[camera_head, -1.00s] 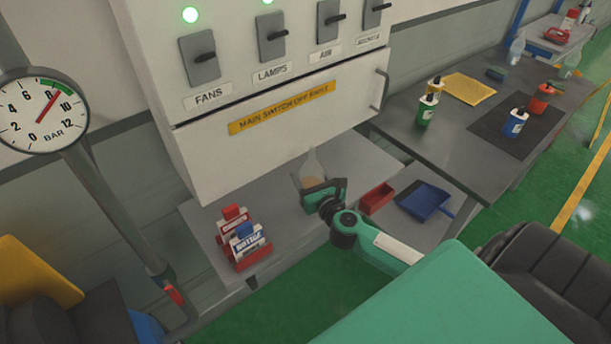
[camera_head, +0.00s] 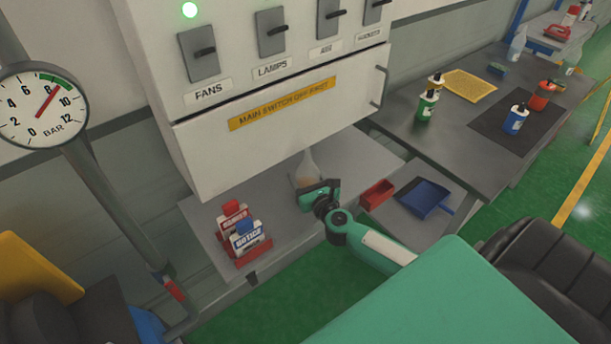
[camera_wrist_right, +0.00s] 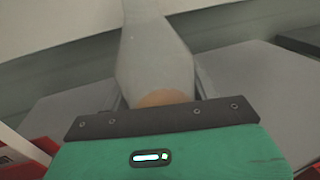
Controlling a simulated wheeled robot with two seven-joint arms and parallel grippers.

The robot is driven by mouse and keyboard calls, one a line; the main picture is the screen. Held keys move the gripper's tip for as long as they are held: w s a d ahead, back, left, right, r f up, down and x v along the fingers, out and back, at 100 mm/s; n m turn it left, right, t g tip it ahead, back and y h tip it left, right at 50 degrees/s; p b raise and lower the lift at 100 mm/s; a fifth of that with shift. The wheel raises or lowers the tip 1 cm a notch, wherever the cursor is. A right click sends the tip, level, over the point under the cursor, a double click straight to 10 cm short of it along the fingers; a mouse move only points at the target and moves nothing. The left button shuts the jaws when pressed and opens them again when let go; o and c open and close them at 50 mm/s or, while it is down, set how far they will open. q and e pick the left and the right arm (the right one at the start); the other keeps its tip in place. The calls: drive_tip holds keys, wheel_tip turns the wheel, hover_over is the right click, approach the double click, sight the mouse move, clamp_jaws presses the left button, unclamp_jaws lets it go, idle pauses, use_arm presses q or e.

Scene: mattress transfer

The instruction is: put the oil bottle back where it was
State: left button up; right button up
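The oil bottle (camera_head: 308,168) is clear, with a narrow neck and amber liquid low inside. It stands about upright at the grey shelf (camera_head: 362,163) below the white switch cabinet. My right gripper (camera_head: 312,192) is around its lower part, with a finger on each side. In the right wrist view the bottle (camera_wrist_right: 153,55) fills the space between the fingers (camera_wrist_right: 157,98), which look closed on it. Its base is hidden by the gripper, so I cannot tell whether it touches the shelf. My left gripper is not in view.
A red holder with danger and notice signs (camera_head: 243,240) is left of the gripper. A red bin (camera_head: 377,194) and blue dustpan (camera_head: 426,197) lie to the right. The cabinet (camera_head: 270,125) overhangs the shelf. Green (camera_head: 426,108) and blue (camera_head: 515,122) bottles stand on the bench.

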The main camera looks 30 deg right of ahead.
drive_tip(key=o, duration=0.4)
drive_tip(key=shift+r, duration=0.1)
drive_tip(key=s+a+b, duration=0.1)
drive_tip(key=s+b, duration=0.2)
drive_tip(key=s, duration=0.9)
drive_tip(key=shift+a, duration=0.4)
